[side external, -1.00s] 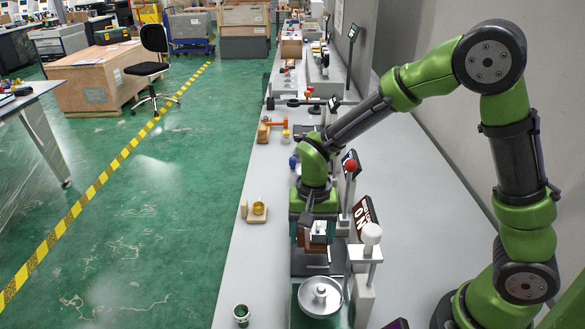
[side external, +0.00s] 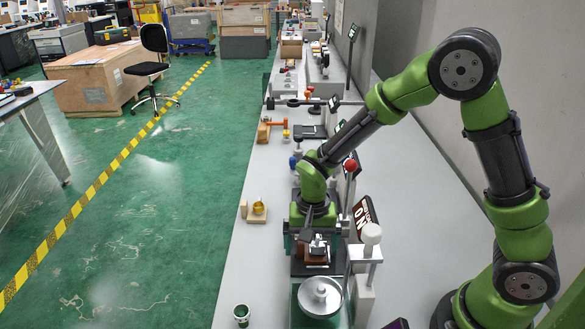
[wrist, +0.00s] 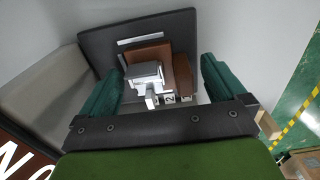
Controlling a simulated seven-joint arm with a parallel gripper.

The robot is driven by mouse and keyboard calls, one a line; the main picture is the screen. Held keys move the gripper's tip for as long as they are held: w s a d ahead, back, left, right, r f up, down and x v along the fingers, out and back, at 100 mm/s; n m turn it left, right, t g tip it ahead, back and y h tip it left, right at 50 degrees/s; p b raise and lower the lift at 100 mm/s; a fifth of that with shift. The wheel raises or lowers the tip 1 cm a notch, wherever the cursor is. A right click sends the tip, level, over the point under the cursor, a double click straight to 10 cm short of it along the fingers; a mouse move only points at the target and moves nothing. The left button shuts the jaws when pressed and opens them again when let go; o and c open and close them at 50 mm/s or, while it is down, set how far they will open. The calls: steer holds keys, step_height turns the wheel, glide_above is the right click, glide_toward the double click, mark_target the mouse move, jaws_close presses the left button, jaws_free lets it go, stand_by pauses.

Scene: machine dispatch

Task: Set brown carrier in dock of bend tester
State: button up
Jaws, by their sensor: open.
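The brown carrier (side external: 316,259) sits low on the dark base of the machine at the near end of the bench. A silver block with white tabs is on top of it. In the wrist view the brown carrier (wrist: 182,76) lies on a dark plate (wrist: 95,42), which I take for the dock; its exact seating is partly hidden. My gripper (side external: 314,250) is above and around the carrier. In the wrist view my gripper (wrist: 163,72) is open, with a green finger on each side of the carrier and gaps between.
A machine with a silver disc (side external: 320,296) and a white-knobbed post (side external: 371,236) stands in front of the carrier. A red-knobbed lever (side external: 350,165) and a dark ON sign (side external: 364,217) are close on the right. A green cup (side external: 241,314) stands at the near left.

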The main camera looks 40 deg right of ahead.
mark_target(311, 248)
step_height(311, 248, up, 11)
steer(key=s+d+r+n+t+y, duration=0.1)
steer(key=s+d+r+n+t, duration=0.1)
steer(key=s+r, duration=0.3)
steer(key=s+d+r+n+t+y, duration=0.1)
steer(key=s+r+n+t, duration=0.2)
steer(key=s+r+t, duration=0.2)
steer(key=shift+s+d+r, duration=0.35)
steer(key=shift+s+r, duration=0.35)
steer(key=shift+s, duration=0.55)
stand_by(0.4)
